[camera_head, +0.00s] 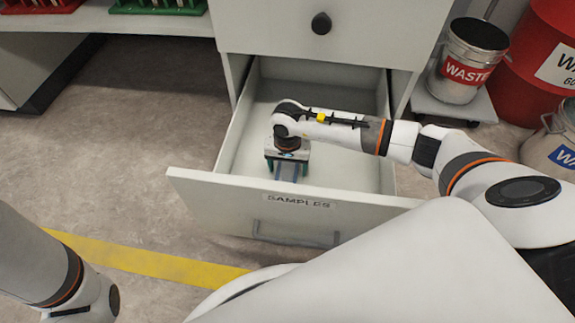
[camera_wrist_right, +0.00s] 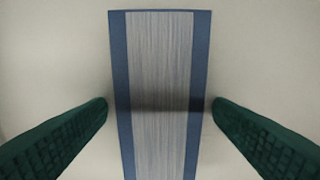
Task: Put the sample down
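The sample is a flat blue strip (camera_head: 287,173) with a grey streaked face, in the open drawer marked SAMPLES (camera_head: 228,150). In the right wrist view the sample (camera_wrist_right: 160,70) runs lengthwise between my right gripper's two green fingers (camera_wrist_right: 160,105). A narrow gap shows on each side of it, so the gripper looks open around the sample. In the head view my right gripper (camera_head: 287,163) points down inside the drawer and hides part of the sample. The sample looks flat over the drawer floor; contact is hard to judge. My left gripper is out of view.
The drawer's front panel (camera_head: 290,205) and side walls surround my right gripper. Its floor is otherwise bare. A closed drawer (camera_head: 330,30) is above. A waste bucket (camera_head: 465,65) and a red drum (camera_head: 545,50) stand at right. Red and green racks (camera_head: 158,7) sit at upper left.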

